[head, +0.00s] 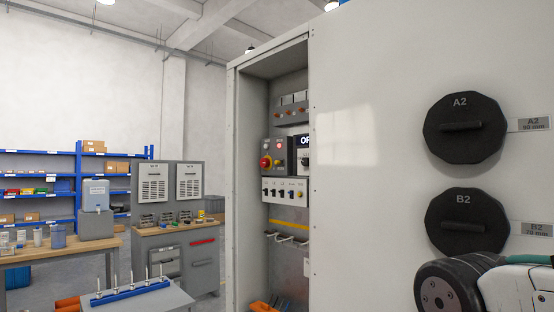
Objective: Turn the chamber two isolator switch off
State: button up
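An open, recessed control bay (240,200) stands left of centre in the head view. Right of this panel is a dark dial (305,161) under a display partly cut off by the bay's edge. Below, a white strip (284,182) holds a row of small dark and blue switches. Their labels are too small to read, so I cannot tell which is the chamber two isolator or its position. My gripper is out of view.
A large white wall with round black ports A2 (464,128) and B2 (467,222) fills the right; my arm is at its lower right. A bench with a blue rack (130,291) and a grey cabinet (176,265) stand left. Floor shows between the cabinet and bay.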

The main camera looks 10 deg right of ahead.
aim_at(263, 162)
jog(key=z, duration=0.05)
jog(key=k, duration=0.5)
jog(key=u, duration=1.35)
jog(key=i, duration=2.8)
jog(key=z, duration=3.15)
